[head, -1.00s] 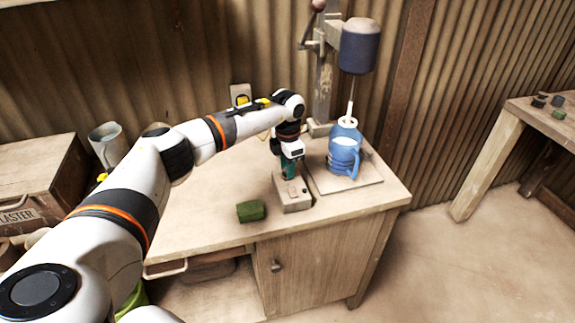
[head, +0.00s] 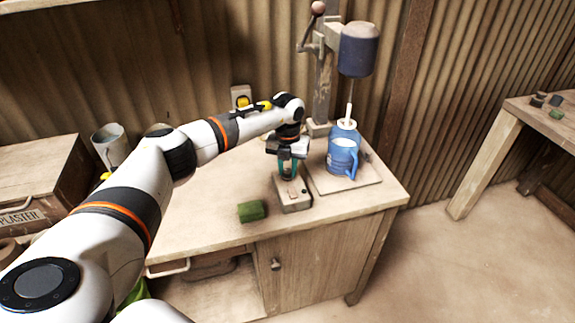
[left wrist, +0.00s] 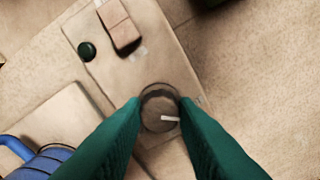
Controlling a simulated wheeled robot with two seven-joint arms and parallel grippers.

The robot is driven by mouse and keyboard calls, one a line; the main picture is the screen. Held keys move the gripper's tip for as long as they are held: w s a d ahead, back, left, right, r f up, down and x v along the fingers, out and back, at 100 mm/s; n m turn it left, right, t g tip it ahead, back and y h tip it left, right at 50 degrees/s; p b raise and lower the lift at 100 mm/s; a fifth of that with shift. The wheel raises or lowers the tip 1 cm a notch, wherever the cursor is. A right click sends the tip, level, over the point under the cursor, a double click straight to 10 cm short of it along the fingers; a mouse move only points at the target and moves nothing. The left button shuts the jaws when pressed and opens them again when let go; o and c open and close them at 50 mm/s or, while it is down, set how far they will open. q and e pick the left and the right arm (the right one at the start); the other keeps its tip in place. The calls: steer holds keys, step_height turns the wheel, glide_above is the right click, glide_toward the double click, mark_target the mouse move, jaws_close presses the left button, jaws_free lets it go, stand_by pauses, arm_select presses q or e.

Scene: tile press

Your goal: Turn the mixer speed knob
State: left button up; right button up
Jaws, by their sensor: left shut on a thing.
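The speed knob (left wrist: 160,110) is a dark round knob with a white pointer mark, on the pale control box (head: 296,205) at the front of the workbench. In the left wrist view the mark points right. My left gripper (head: 288,172) points down over the box. Its two green fingers sit on either side of the knob and are shut on it. The box also carries a dark green button (left wrist: 87,51) and a pale rectangular block (left wrist: 118,24). In the head view the gripper hides most of the knob. My right gripper is not in view.
The mixer motor (head: 359,50) hangs on its stand over a blue jug (head: 338,158), right of my gripper. A green block (head: 251,211) lies left of the control box. The workbench's left middle is clear.

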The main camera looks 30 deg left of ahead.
mark_target(288, 171)
arm_select(q)
steer(key=shift+w+r+n, duration=0.1)
steer(key=shift+r+n, duration=0.05)
steer(key=shift+n, duration=0.55)
steer(key=o, duration=1)
step_height(288, 171, up, 12)
steer(key=shift+f+b, duration=0.1)
steer(key=shift+b, duration=1.1)
